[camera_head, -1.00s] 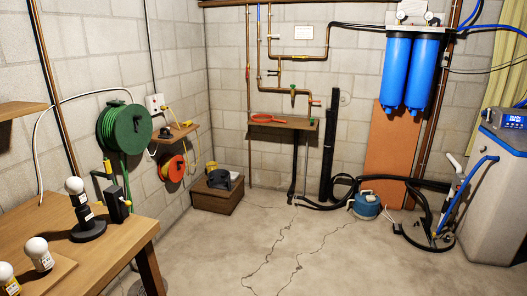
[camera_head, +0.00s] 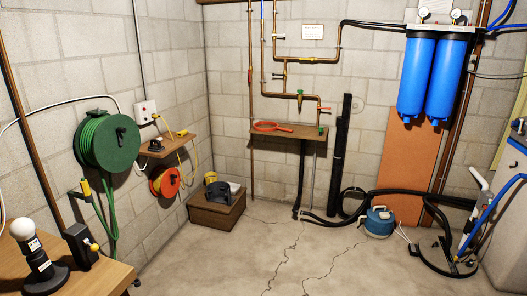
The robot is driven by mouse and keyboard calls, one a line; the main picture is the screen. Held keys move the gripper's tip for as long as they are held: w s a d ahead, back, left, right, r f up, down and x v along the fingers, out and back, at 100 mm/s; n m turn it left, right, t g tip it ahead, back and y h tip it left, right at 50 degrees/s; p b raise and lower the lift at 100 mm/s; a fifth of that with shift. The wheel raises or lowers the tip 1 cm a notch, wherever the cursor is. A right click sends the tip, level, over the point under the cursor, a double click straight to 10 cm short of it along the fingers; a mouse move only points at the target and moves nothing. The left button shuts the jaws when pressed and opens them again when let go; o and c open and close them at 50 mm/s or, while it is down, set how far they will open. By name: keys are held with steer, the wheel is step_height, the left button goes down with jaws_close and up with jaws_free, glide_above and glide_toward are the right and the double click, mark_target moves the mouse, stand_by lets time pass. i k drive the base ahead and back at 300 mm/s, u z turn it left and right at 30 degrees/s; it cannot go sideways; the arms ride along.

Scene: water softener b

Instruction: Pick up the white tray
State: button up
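I cannot make out a white tray for certain. A small pale object (camera_head: 235,187) shows behind a dark grey item (camera_head: 218,192) on the brown wooden box (camera_head: 216,212) by the back left corner. It is too small and too hidden to tell what it is. My gripper is not in view.
A wooden table (camera_head: 95,279) with a bulb lamp (camera_head: 33,250) is at the lower left. A wall shelf (camera_head: 290,132) holds a red-orange ring-shaped item (camera_head: 272,127). A blue canister (camera_head: 378,222) and black hoses (camera_head: 430,210) lie at right. The middle floor is clear.

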mark_target(235, 189)
steer(key=u, duration=0.25)
steer(key=i, duration=1.65)
steer(key=u, duration=0.45)
steer(key=i, duration=0.9)
steer(key=u, duration=0.5)
steer(key=i, duration=0.9)
steer(key=u, duration=0.2)
